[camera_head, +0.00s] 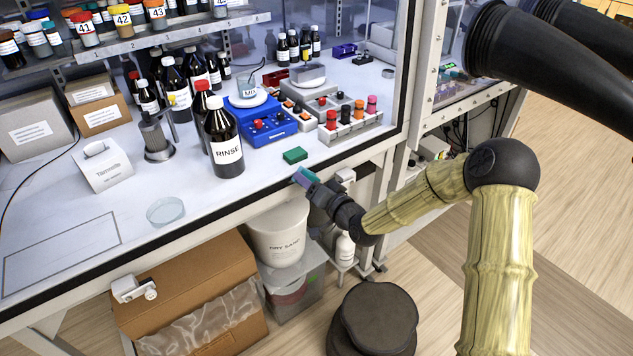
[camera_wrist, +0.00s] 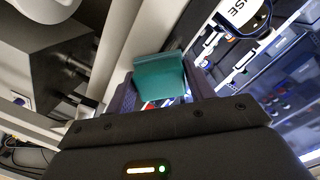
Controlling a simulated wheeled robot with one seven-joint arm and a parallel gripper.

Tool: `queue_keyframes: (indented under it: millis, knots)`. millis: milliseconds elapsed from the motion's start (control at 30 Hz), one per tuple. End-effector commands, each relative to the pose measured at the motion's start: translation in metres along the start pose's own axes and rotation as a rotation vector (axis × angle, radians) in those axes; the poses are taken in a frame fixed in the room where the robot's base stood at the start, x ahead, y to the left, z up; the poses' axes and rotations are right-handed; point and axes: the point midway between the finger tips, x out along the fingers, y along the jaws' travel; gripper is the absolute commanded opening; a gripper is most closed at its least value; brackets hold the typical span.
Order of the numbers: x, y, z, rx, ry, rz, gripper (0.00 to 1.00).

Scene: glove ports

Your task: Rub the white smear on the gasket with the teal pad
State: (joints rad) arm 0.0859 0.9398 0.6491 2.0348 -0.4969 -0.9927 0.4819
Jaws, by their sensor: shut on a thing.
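My gripper (camera_head: 309,182) is shut on the teal pad (camera_head: 303,175), in front of the cabinet's front edge. In the wrist view the teal pad (camera_wrist: 160,78) is between the two dark fingers of my gripper (camera_wrist: 163,95), its broad face showing. A dark strip (camera_head: 235,199) runs along the cabinet's front edge, close to the pad; I cannot tell whether it is the gasket. I cannot make out the white smear in either view. Whether the pad touches anything cannot be told.
A green block (camera_head: 294,155) lies on the bench just behind the pad. A brown RINSE bottle (camera_head: 224,150) and a petri dish (camera_head: 165,211) stand left of it. Below are a white bucket (camera_head: 279,232) and a cardboard box (camera_head: 190,290). A round dark stool (camera_head: 372,318) stands on the floor.

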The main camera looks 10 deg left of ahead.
Motion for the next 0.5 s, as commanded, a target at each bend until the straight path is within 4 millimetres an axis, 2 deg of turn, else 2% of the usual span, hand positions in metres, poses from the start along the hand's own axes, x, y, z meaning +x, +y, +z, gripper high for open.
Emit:
queue_keyframes:
  millis: [133,500]
  knots:
    - [-0.0006,-0.0063,0.0065,-0.001,0.002,0.000,0.35]
    - [-0.0008,-0.0075,0.0076,-0.001,0.003,0.002,0.35]
